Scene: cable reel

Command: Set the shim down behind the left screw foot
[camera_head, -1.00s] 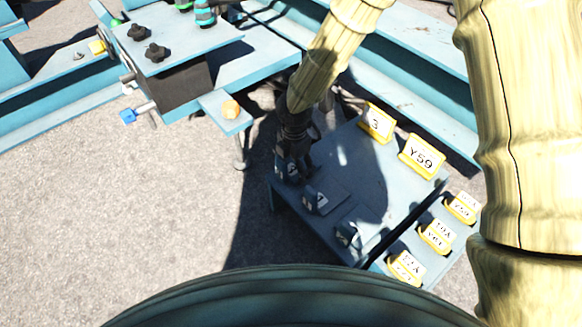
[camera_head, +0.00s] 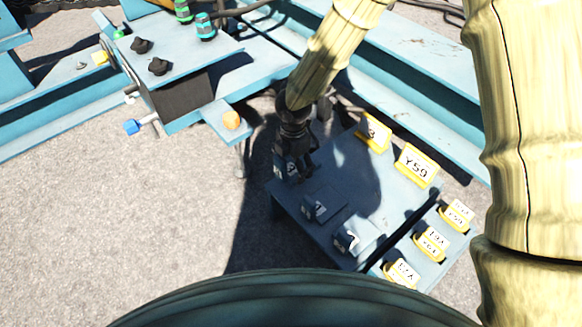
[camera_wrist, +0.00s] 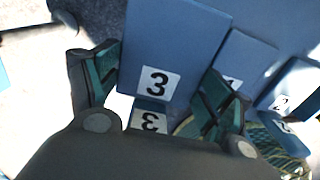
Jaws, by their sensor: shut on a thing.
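My gripper (camera_head: 293,168) is over the left edge of the dark blue stand. In the wrist view my gripper (camera_wrist: 152,100) has its green-padded fingers around a blue shim (camera_wrist: 175,42) marked with a white "3" label. In the head view the shim is mostly hidden by the fingers, and I cannot tell whether it is clear of the stand. An orange-topped screw (camera_head: 231,120) sits on a blue bracket left of my gripper, with a foot below it, partly in shadow. I cannot tell whether this is the left screw foot.
The dark blue stand (camera_head: 360,185) holds other labelled shims (camera_head: 314,208) and yellow tags (camera_head: 416,165). The blue reel frame (camera_head: 265,70) crosses behind, with a blue-tipped screw (camera_head: 131,127) at left. Bare ground (camera_head: 110,215) lies left of the stand.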

